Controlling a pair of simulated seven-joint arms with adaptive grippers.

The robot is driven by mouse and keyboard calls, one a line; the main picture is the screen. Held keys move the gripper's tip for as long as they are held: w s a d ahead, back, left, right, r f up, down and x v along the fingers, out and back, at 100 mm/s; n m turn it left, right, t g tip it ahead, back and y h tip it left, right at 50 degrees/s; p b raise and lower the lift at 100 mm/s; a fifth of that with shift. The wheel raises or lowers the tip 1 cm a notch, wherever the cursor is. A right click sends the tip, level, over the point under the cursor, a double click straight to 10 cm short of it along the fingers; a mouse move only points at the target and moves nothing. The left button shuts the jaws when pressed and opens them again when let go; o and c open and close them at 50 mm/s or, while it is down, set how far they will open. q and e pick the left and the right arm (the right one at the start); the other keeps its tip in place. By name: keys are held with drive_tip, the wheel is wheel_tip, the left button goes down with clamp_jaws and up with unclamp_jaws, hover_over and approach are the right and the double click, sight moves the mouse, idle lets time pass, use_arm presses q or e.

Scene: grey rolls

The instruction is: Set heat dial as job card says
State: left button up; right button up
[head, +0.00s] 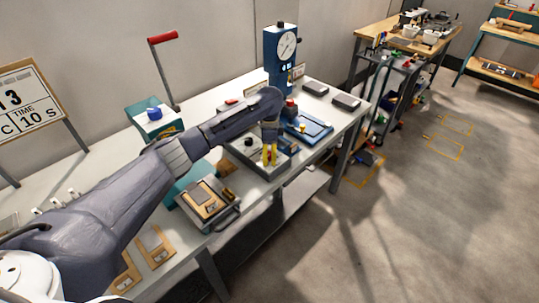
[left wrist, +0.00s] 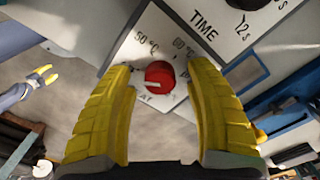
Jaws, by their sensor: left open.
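The heat dial is a red round knob (left wrist: 160,77) on a white plate in the left wrist view. Marks near 50 °C and 60 °C show above it, and a finger hides part of the plate. A pale line on the knob points left. My left gripper (head: 269,154) is open at the machine's front; in the left wrist view its yellow fingers (left wrist: 160,115) stand either side of the knob, with nothing gripped. The job card (head: 30,98) is cut off by the left edge; "3", "TIME" and "10 S" show. What seems my right gripper (left wrist: 42,76) is small there.
A black time dial (left wrist: 248,3) is above the heat dial. A blue press with a round gauge (head: 287,46) stands behind. A tray with a grey and wooden plate (head: 207,200) and a red-handled lever (head: 162,39) are on the left. Floor is clear in front.

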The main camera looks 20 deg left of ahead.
use_arm(q)
drive_tip(key=shift+f, duration=0.2)
clamp_jaws()
idle(0.5)
